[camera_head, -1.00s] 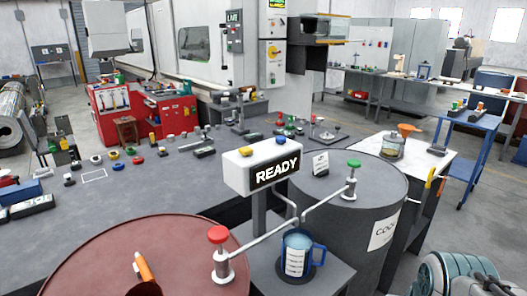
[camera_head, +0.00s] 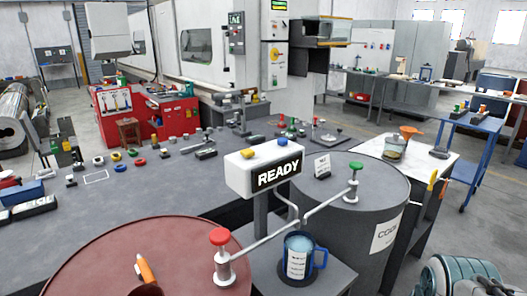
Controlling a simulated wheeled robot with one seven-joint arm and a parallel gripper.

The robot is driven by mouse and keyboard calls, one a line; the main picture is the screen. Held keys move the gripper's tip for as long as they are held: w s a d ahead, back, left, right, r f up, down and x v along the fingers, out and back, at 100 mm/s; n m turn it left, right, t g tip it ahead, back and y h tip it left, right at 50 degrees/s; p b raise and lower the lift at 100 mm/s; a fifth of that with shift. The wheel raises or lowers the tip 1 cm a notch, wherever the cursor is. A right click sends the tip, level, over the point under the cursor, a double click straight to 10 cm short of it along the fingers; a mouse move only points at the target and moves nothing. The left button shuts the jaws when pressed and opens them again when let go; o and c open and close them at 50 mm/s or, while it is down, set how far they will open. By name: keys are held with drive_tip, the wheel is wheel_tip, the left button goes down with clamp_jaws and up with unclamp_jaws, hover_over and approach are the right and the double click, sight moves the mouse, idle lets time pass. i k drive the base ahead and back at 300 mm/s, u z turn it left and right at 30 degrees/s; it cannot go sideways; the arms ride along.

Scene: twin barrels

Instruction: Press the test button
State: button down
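A white box (camera_head: 240,171) with a lit READY display (camera_head: 279,174) stands on a grey post between two barrels. On its top are a yellow button (camera_head: 247,153) and a blue button (camera_head: 282,142). No readable label shows which one is the test button. A red-topped valve (camera_head: 220,240) sits on the red barrel (camera_head: 110,262), and a green-topped valve (camera_head: 354,168) on the grey barrel (camera_head: 345,225). Pipes from both meet above a blue-handled measuring jug (camera_head: 298,262) holding blue liquid. My gripper is not in view.
An orange-handled tool (camera_head: 145,269) lies on the red barrel. A teal and grey rounded thing (camera_head: 458,277) fills the lower right corner.

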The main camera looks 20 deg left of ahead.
sight(248, 153)
drive_tip(key=k, duration=0.55)
drive_tip(key=z, duration=0.45)
drive_tip(key=i, duration=0.7)
drive_tip(key=u, duration=0.7)
drive_tip(key=i, duration=0.7)
drive_tip(key=u, duration=0.8)
